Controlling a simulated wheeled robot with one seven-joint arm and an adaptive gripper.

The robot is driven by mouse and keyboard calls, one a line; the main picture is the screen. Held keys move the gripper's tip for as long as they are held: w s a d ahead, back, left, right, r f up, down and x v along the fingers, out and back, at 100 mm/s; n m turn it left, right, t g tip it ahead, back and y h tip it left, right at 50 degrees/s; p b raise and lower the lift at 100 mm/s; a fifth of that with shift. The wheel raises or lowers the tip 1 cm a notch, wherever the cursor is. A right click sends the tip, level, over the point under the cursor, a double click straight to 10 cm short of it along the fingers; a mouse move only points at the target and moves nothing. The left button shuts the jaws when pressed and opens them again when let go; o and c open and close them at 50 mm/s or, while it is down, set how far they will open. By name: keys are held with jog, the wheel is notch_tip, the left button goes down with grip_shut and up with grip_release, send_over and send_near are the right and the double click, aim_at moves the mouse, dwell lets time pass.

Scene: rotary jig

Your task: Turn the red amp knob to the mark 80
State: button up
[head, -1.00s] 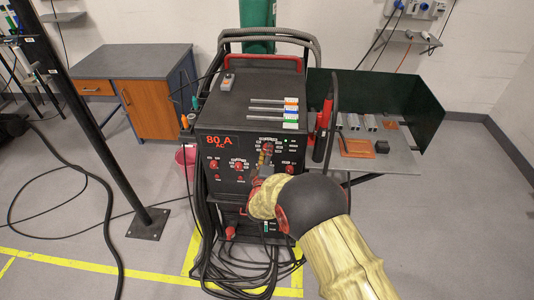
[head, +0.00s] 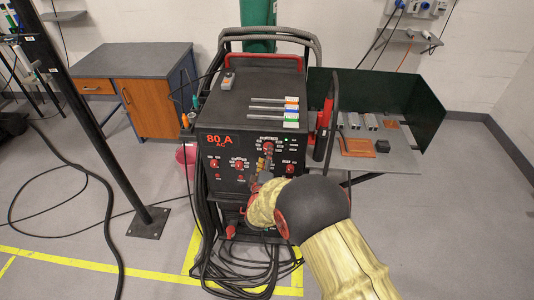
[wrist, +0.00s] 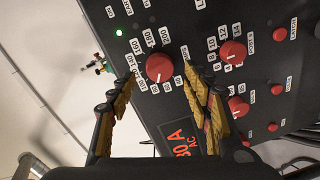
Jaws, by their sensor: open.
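The red amp knob (wrist: 159,67) sits in a ring of numbers running up to 200 on the black machine panel in the wrist view. Its pointer is too small to read for certain. In the head view the knob (head: 268,147) is partly covered by my gripper (head: 264,164). My gripper (wrist: 157,75) is open, with one yellow-and-black finger on each side of the knob in the wrist view. I see gaps between the fingers and the knob.
Another red knob (wrist: 232,52) with its own scale and a lower red knob (wrist: 238,107) are close to the right finger. A side shelf (head: 400,158) with metal pieces stands right of the machine. Cables (head: 240,275) lie on the floor in front.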

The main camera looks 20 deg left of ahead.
jog(key=v, duration=0.8)
jog(key=shift+s, duration=0.35)
